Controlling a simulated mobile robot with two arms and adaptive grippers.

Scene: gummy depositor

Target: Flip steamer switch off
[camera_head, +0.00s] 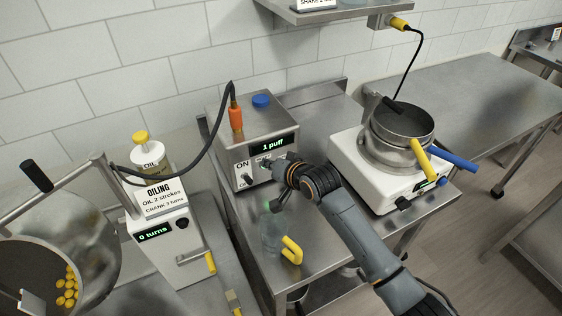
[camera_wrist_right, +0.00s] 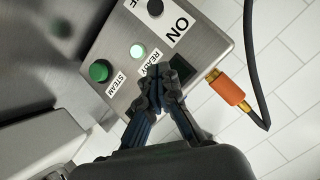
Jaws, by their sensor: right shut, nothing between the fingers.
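The steamer (camera_head: 222,122) is a steel box with a display reading "1 puff" and a blue cap on top. Its front panel fills the middle of the right wrist view (camera_wrist_right: 190,50), with ON, READY and STEAM labels. A small black switch (camera_wrist_right: 155,7) sits beside the ON label at the top edge, partly cut off; its position is unclear. A pale READY lamp (camera_wrist_right: 137,51) and a green STEAM button (camera_wrist_right: 100,70) are lower on the panel. My right gripper (camera_wrist_right: 160,78) is shut and empty, close in front of the panel near the READY label. My left gripper is out of view.
An orange-ended hose (camera_head: 235,118) rises from the steamer. A clear jug with a yellow handle (camera_head: 291,250) stands below my right wrist. The oiling machine (camera_head: 160,245) is at left, and a white hotplate with a pot (camera_head: 400,135) at right.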

